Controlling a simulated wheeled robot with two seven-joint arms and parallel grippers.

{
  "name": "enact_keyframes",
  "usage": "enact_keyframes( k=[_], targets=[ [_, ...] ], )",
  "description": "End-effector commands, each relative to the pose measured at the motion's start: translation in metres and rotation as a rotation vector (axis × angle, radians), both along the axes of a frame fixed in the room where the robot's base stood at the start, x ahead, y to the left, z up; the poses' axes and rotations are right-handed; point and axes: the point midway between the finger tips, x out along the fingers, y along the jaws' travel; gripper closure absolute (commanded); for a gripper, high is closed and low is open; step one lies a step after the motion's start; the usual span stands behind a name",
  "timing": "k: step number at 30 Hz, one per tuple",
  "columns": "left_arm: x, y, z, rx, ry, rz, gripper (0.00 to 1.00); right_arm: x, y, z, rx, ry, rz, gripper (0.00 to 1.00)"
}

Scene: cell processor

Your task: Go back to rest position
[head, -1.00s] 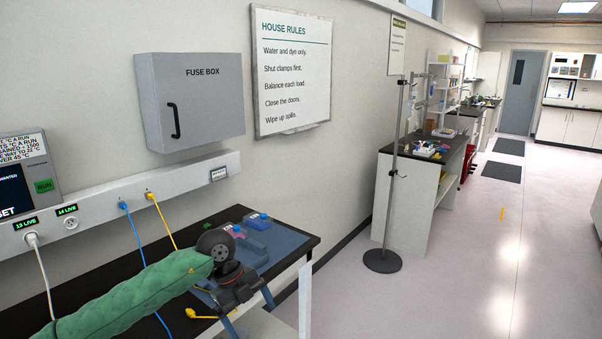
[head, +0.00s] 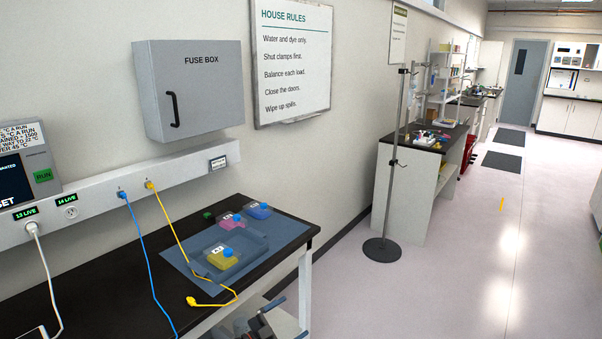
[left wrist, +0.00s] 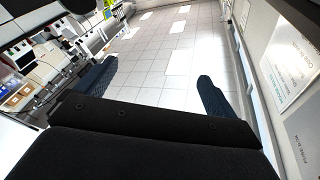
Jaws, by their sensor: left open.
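My left gripper (head: 268,318) shows only in part at the bottom of the head view, low beside the bench's front edge. My right gripper is not in view.
A yellow cable (head: 180,240) hangs over the bench. A pole stand (head: 393,165) stands on the floor, which is clear to the right.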

Motion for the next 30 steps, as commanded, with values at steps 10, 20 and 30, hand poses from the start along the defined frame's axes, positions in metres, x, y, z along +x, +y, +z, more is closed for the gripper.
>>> enact_keyframes(
  k=[10, 20, 30],
  targets=[
    [-0.028, 0.083, -0.191, -0.002, 0.380, 0.539, 0.06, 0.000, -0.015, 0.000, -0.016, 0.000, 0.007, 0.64],
    [-0.133, 0.138, -0.355, 0.151, 0.774, 0.818, 0.06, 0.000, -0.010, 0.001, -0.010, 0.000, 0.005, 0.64],
    [-0.294, 0.162, -0.484, 0.345, 1.201, 0.928, 0.06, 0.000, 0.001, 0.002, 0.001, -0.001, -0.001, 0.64]
  ],
)
